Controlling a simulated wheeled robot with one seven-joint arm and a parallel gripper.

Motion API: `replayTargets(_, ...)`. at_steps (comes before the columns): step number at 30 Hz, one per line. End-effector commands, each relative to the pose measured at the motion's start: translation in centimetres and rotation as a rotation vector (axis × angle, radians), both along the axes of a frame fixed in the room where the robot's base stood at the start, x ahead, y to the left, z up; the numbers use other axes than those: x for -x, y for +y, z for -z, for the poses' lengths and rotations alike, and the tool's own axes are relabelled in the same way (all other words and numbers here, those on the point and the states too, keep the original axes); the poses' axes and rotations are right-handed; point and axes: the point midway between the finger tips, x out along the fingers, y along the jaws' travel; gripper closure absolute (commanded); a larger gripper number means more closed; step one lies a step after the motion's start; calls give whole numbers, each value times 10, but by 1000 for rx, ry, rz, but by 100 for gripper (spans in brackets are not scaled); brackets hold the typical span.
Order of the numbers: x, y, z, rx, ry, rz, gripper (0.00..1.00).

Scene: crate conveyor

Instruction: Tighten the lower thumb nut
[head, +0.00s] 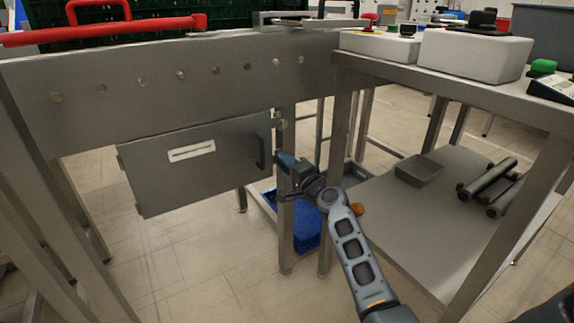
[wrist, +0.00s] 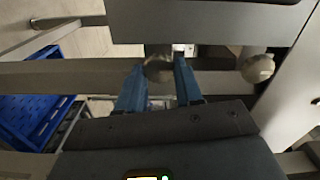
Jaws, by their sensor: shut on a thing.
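The lower thumb nut (wrist: 158,69) is a round metal knob between the two blue fingers of my gripper (wrist: 160,78) in the wrist view. My gripper is shut on it, with a finger on either side. In the head view my gripper (head: 284,160) is at the metal leg beside the grey door, and it hides the lower nut there. The upper thumb nut (wrist: 257,68) is a similar round knob, clear of the fingers to the right in the wrist view. In the head view it shows as a small knob (head: 281,124) above my gripper.
A grey door (head: 200,185) with a white label and dark handle hangs under the conveyor frame (head: 130,85), left of my gripper. A blue crate (head: 307,235) is below. At right, a table has a lower shelf (head: 400,225) bearing a tray (head: 419,170) and rollers (head: 487,178).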

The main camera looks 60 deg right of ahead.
Motion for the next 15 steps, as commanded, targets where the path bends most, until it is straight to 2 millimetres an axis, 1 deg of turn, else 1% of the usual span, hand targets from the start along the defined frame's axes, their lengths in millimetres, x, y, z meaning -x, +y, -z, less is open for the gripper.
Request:
replayTargets(6,1,-1,1,-1,0,2,95)
replayTargets(7,1,-1,1,-1,0,2,62)
replayTargets(14,1,-1,1,0,1,1,40)
replayTargets(15,0,0,1,0,1,1,39)
